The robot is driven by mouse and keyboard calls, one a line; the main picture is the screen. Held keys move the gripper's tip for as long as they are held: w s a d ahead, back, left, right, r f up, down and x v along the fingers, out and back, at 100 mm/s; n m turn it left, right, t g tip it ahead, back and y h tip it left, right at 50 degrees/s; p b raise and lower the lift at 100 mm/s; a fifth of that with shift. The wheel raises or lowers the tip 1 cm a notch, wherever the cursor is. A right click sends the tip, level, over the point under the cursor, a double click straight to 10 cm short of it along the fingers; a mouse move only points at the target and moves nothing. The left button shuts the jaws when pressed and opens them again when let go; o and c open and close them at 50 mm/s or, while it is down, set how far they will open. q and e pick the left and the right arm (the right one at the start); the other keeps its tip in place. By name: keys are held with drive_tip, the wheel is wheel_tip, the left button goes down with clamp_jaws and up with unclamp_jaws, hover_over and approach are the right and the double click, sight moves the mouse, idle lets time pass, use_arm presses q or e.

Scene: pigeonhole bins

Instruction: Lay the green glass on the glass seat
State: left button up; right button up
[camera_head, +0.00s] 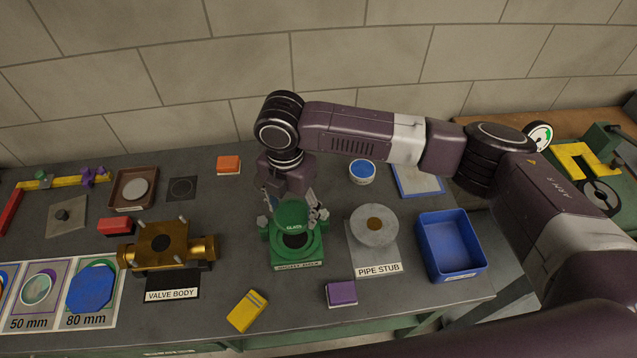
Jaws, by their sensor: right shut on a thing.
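My right gripper (292,216) comes down from above with one finger on each side of a translucent green round glass (291,209). It is shut on this green glass. Below it stands a green block (312,249) with a round top, a dark round centre and a front label too small to read surely. Small lettering that looks like "GLASS" shows at the glass's near edge, so this block appears to be the glass seat. The glass overlaps the back of the block's top in the picture; I cannot tell whether they touch. My left gripper is not in view.
A brass valve body (157,247) stands left of the green block. A grey pipe stub (374,231) and a blue bin (449,246) stand to the right. Yellow (246,311) and purple (341,293) blocks lie in front. A blue-topped white cup (362,173) is behind.

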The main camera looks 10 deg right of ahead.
sight(295, 238)
drive_tip(key=shift+w+a+f, duration=0.1)
drive_tip(key=shift+w, duration=0.1)
drive_tip(key=shift+r+p, duration=0.2)
drive_tip(key=shift+p, duration=0.35)
use_arm(q)
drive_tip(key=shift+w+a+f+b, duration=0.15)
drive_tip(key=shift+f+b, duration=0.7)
drive_tip(key=shift+b, duration=0.3)
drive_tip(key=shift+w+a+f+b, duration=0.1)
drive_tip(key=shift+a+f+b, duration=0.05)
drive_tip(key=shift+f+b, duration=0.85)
use_arm(e)
drive_tip(key=shift+f, duration=4.8)
drive_tip(key=shift+f, duration=0.35)
drive_tip(key=o, duration=1.4)
wheel_tip(295, 238, up, 12)
drive_tip(key=shift+f, duration=0.1)
